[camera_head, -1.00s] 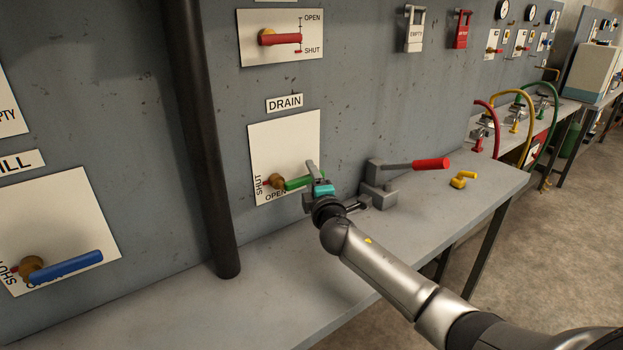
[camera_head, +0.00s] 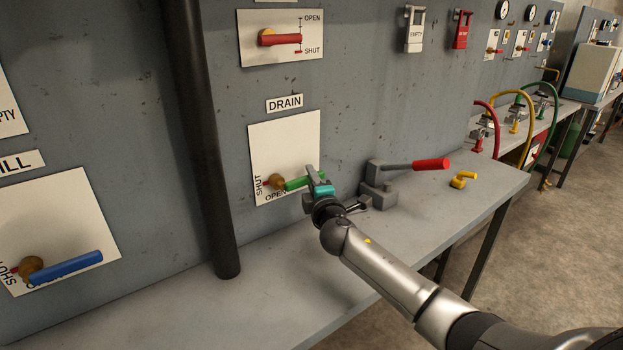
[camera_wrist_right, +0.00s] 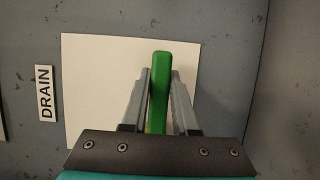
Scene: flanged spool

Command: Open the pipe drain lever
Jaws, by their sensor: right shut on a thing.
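The drain lever (camera_head: 296,184) is a green handle on a brass hub (camera_head: 277,181), mounted on a white plate (camera_head: 285,140) under the DRAIN label (camera_head: 284,103). SHUT is written to the left of the hub. My right gripper (camera_head: 313,182) is shut on the outer end of the green lever. In the right wrist view the lever (camera_wrist_right: 160,95) stands between the two fingers (camera_wrist_right: 159,100). The fingers and wrist hide the lever's tip in the head view. My left gripper is not in view.
A dark vertical pipe (camera_head: 203,130) stands left of the plate. A blue fill lever (camera_head: 67,268) is at lower left. A grey clamp with a red handle (camera_head: 431,164) and a yellow part (camera_head: 463,179) sit on the bench (camera_head: 300,290), right of my gripper.

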